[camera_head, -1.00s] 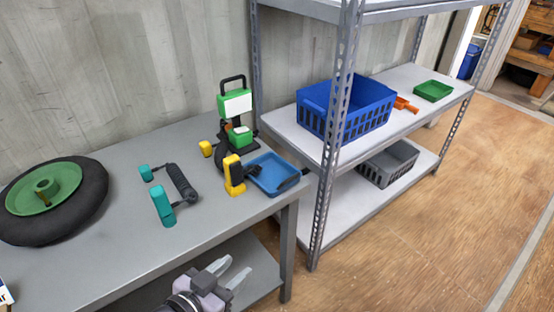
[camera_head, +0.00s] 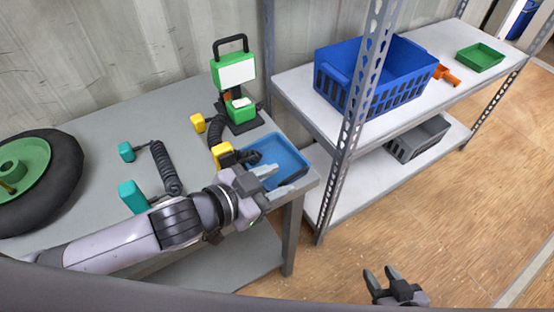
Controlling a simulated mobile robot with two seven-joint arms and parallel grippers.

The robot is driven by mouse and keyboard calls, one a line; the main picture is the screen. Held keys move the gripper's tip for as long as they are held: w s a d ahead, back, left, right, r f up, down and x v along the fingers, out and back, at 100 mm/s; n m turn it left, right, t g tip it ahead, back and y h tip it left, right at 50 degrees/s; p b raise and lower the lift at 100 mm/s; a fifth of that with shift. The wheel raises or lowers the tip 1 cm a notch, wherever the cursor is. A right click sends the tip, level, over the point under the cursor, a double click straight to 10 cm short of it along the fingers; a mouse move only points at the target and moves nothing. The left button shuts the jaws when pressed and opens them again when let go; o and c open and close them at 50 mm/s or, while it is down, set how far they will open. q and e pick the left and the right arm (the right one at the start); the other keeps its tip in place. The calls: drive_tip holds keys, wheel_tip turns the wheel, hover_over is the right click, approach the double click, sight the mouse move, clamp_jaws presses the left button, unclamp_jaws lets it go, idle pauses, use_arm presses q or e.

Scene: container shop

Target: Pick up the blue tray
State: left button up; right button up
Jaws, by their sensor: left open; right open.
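The blue tray (camera_head: 292,158) is a shallow, light-blue tray lying at the right end of the grey table, near its front corner. My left gripper (camera_head: 283,180) is open, with its fingers over the front part of the tray and hiding some of it. I cannot tell whether the fingers touch the tray. A dark part of the yellow-and-black item (camera_head: 222,152) reaches to the tray's left side. My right gripper (camera_head: 378,277) is open and empty, low at the bottom of the view, in front of the shelf and over the floor.
The grey table (camera_head: 95,190) also holds a wheel (camera_head: 68,180), a teal-handled coiled item (camera_head: 132,196) and a green device (camera_head: 235,85). A metal shelf (camera_head: 300,92) to the right carries a blue crate (camera_head: 335,62), a green tray (camera_head: 480,56) and a grey crate (camera_head: 418,140) below. Floor is free at right.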

sight(287, 179)
use_arm(q)
drive_tip(key=x, duration=0.2)
drive_tip(key=f+x, duration=0.1)
drive_tip(key=x, duration=0.1)
drive_tip(key=shift+w+a, duration=0.1)
drive_tip(key=shift+w+d+f, duration=0.3)
drive_tip(key=shift+w+d, duration=0.15)
clamp_jaws()
